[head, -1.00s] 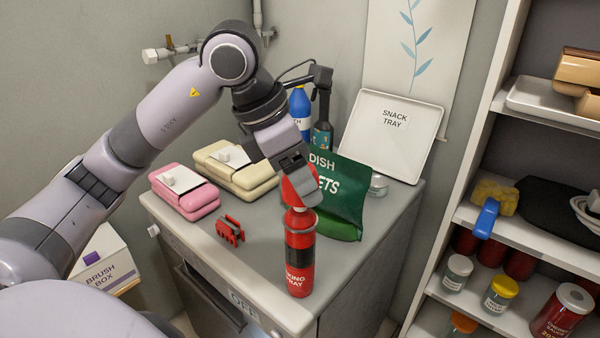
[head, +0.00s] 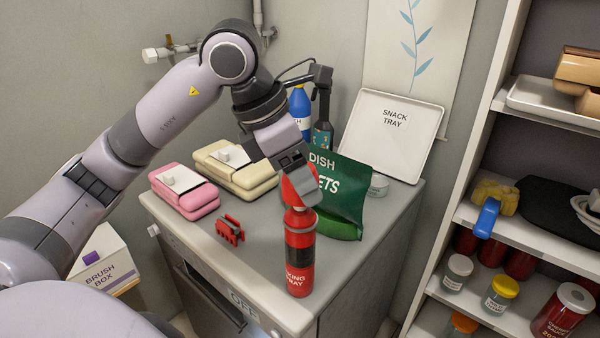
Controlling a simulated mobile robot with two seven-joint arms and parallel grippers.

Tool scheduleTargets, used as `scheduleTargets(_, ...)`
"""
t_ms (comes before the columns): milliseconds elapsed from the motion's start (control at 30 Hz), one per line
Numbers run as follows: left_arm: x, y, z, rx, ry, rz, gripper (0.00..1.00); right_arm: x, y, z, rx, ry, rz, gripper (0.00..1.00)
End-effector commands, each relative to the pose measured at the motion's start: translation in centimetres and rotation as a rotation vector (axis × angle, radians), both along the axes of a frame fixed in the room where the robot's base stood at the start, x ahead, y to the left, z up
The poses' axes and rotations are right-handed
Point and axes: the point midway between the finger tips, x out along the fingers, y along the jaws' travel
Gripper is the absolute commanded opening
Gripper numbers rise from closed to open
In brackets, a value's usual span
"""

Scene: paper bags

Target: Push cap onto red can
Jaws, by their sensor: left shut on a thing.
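The red can (head: 300,268), a spray can with a dark band and partly readable lettering, stands upright near the front corner of the counter. My left gripper (head: 300,190) is directly above it, pointing down, shut on the red cap (head: 289,186). The cap is mostly covered by the gripper. The cap and gripper are at the top of the can; whether the cap is seated on it, I cannot tell. My right gripper is not in view.
A green dish tablets bag (head: 345,195) stands just behind the can. A red clip (head: 230,230) lies to its left, with pink (head: 185,198) and cream (head: 235,175) packs farther back. A snack tray (head: 425,150) leans on the wall. Shelves stand at right.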

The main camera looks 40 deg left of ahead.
Motion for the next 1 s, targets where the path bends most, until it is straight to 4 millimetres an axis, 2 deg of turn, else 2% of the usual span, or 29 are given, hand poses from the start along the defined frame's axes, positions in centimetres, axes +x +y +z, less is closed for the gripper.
scheduleTargets(500, 0.0, 0.0, -1.4, 0.001, 0.001, 0.0, 0.34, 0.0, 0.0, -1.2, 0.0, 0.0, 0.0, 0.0)
scheduleTargets(1000, 0.0, 0.0, -1.4, 0.001, 0.001, 0.0, 0.34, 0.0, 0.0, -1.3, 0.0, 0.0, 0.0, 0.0)
